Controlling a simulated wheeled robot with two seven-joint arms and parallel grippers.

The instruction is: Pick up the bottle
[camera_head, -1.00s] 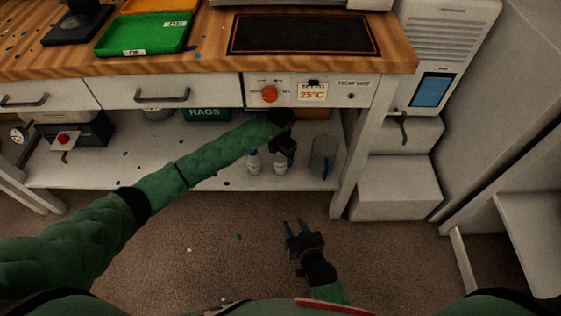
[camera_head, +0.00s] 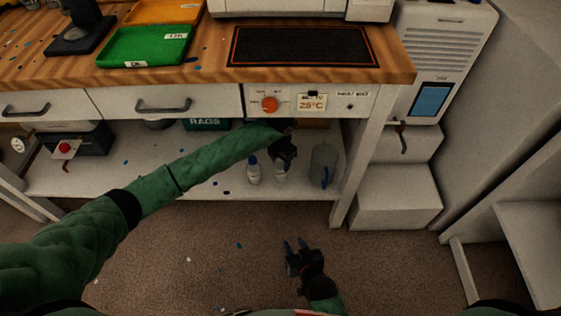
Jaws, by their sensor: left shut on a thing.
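Two small white bottles are on the lower shelf under the workbench. My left gripper (camera_head: 284,157) reaches in under the drawers and is shut on the right-hand bottle (camera_head: 281,174). Its jaws cover the bottle's top; the lower white body shows upright below them. I cannot tell if its base is clear of the shelf. The other white bottle (camera_head: 253,172), with a blue cap, stands upright just to the left, apart from the gripper. My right gripper (camera_head: 296,245) is open and empty above the carpet, in front of the shelf.
A clear jug (camera_head: 324,165) stands right of the held bottle, near the bench leg (camera_head: 357,170). The shelf (camera_head: 215,177) carries blue flecks. A green RAGS box (camera_head: 205,125) is behind the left arm. Drawers and a control panel (camera_head: 310,101) overhang.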

